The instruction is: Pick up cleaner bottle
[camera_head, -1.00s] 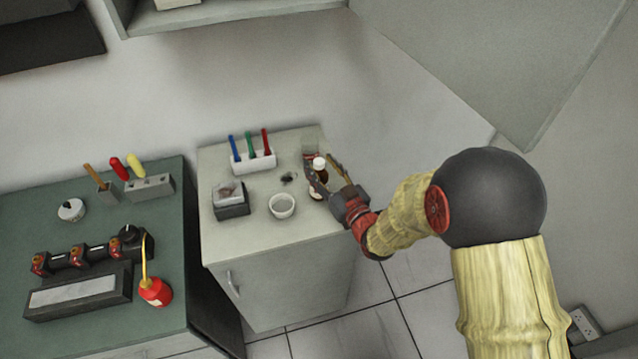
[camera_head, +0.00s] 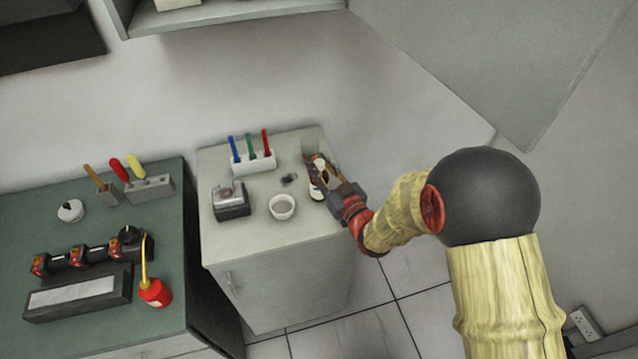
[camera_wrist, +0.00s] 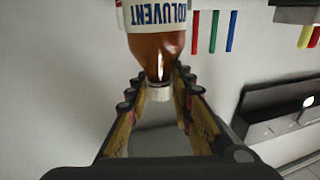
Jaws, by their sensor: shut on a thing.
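The cleaner bottle (camera_head: 316,191) stands near the right edge of the pale cabinet top. In the wrist view it is a brown bottle (camera_wrist: 158,48) with a white cap and a white label with blue letters, upside down in the picture. My gripper (camera_head: 322,174) reaches it from the right. Its two fingers lie on either side of the bottle's capped upper end, and it is shut on the bottle. In the head view the fingers hide the cap. I cannot tell any gap under the bottle.
A white bowl (camera_head: 281,207) stands just left of the bottle. A marker holder (camera_head: 254,162) with blue, green and red markers is behind, and a small dark box (camera_head: 231,203) is at left. A green bench (camera_head: 95,225) with tools adjoins at left.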

